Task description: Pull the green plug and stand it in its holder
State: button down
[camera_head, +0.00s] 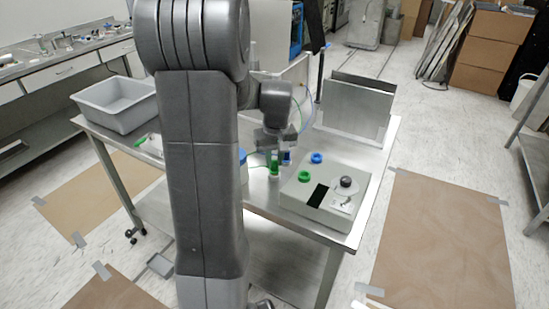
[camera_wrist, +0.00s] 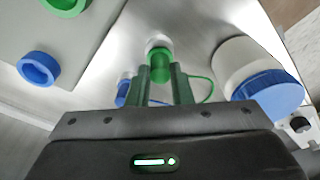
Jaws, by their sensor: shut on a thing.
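The green plug (camera_wrist: 161,68) is between the two fingertips of my gripper (camera_wrist: 162,75) in the wrist view, and the gripper is shut on it. A white round part (camera_wrist: 157,42) shows at its far end, and I cannot tell if that is part of the plug or a holder. In the head view, the green plug (camera_head: 274,160) is upright below my gripper (camera_head: 277,149), left of the grey box (camera_head: 325,214). A green ring (camera_head: 304,176) and a blue ring (camera_head: 316,158) sit on the box top.
A blue plug (camera_wrist: 122,93) stands close beside the green one. A white jar with a blue lid (camera_wrist: 268,97) is to the right in the wrist view. The box carries a black knob (camera_head: 347,183). A grey bin (camera_head: 117,103) and upright metal plates (camera_head: 352,107) stand on the table.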

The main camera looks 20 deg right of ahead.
aim_at(274, 161)
jog(key=shift+f, duration=0.15)
jog(key=shift+f, duration=0.3)
dwell(0.5)
jog(key=c, duration=0.7)
grip_release()
jog(key=shift+r, duration=0.1)
notch_tip(274, 161, up, 16)
jog(key=p, duration=1.1)
jog(key=shift+p, duration=0.4)
